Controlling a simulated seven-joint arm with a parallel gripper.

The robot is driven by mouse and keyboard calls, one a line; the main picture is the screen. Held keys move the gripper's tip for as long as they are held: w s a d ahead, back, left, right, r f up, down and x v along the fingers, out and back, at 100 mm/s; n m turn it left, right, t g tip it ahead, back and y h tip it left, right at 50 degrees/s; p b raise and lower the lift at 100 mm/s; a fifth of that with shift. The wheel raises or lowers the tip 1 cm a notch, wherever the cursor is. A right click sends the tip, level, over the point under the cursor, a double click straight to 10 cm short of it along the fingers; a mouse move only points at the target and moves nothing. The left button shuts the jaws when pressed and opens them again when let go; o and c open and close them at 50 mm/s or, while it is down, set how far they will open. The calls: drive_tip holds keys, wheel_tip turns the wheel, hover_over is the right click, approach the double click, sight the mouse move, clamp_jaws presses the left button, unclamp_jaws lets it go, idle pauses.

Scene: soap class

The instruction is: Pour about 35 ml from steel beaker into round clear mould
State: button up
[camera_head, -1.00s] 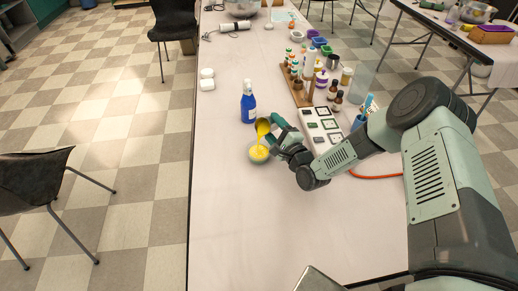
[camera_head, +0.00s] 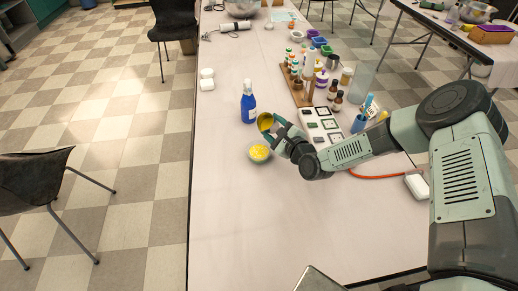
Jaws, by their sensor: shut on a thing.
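The steel beaker (camera_head: 265,121) is tilted, its mouth toward the left and front, with yellow inside it. My gripper (camera_head: 275,124) is shut on the beaker and holds it above the table, behind and slightly right of the mould. The round clear mould (camera_head: 259,153) stands on the table with yellow liquid in it. No stream shows between the beaker and the mould. The fingertips are small and partly hidden by the beaker.
A wooden rack (camera_head: 300,92) with several small bottles and a white tray (camera_head: 318,127) lie to the right. The front table (camera_head: 235,220) is clear.

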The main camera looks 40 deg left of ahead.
drive_tip(key=shift+w+m+g+h, duration=0.3)
drive_tip(key=shift+w+m+g, duration=0.1)
drive_tip(key=shift+w+m, duration=0.4)
drive_tip(key=shift+w+a+f+m+g+h, duration=0.1)
drive_tip(key=shift+w+f+m+g+h, duration=0.1)
drive_tip(key=shift+w+f+m+g, duration=0.3)
drive_tip(key=shift+w+f+m+g+h, duration=0.1)
drive_tip(key=shift+w+f+m+h, duration=0.1)
drive_tip(key=shift+f+m, duration=0.5)
drive_tip(key=shift+f, duration=0.15)
